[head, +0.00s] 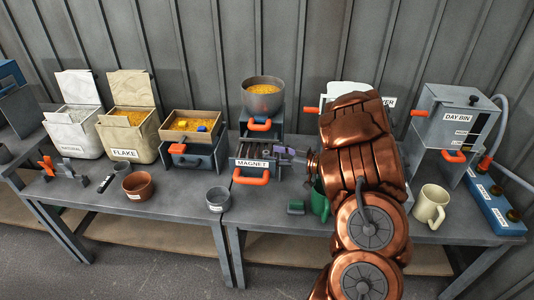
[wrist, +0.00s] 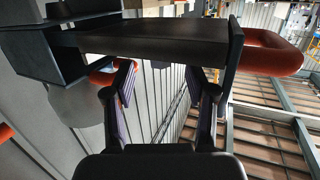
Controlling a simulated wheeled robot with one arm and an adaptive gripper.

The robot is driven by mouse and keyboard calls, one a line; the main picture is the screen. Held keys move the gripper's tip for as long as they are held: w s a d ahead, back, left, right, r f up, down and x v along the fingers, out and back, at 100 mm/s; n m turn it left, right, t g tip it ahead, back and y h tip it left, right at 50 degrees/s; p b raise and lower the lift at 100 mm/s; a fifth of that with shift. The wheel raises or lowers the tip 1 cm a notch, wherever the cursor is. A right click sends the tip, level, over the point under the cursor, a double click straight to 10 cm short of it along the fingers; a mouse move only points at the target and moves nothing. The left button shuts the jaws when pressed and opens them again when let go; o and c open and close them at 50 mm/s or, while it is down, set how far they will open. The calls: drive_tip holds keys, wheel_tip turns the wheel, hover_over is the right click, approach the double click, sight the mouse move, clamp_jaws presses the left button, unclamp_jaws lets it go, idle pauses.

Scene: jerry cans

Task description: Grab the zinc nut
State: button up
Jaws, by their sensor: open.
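I cannot make out a zinc nut in either view. My gripper (head: 287,156) is at the right side of the grey magnet unit (head: 252,163) in the head view. In the wrist view my gripper (wrist: 161,74) is open, its two fingers apart, with nothing seen between them. A dark slab-like part with an orange handle (wrist: 268,52) lies just beyond the fingertips there. I cannot tell whether the fingers touch it. The magnet unit has dark bars on top and an orange handle (head: 251,177) in front. My copper arm hides part of the bench.
A metal bowl (head: 263,95) of yellow grains stands above the magnet unit. A wooden tray (head: 190,125) holds grains with a blue and a yellow piece. A grey cup (head: 218,199), brown pot (head: 138,186), green mug (head: 320,203), cream mug (head: 432,205) and day bin (head: 450,115) stand around.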

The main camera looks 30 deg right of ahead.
sight(268, 153)
drive_tip(key=shift+p+x, duration=0.35)
drive_tip(key=shift+x, duration=1.35)
drive_tip(key=c, duration=1.1)
drive_tip(key=shift+o, duration=0.2)
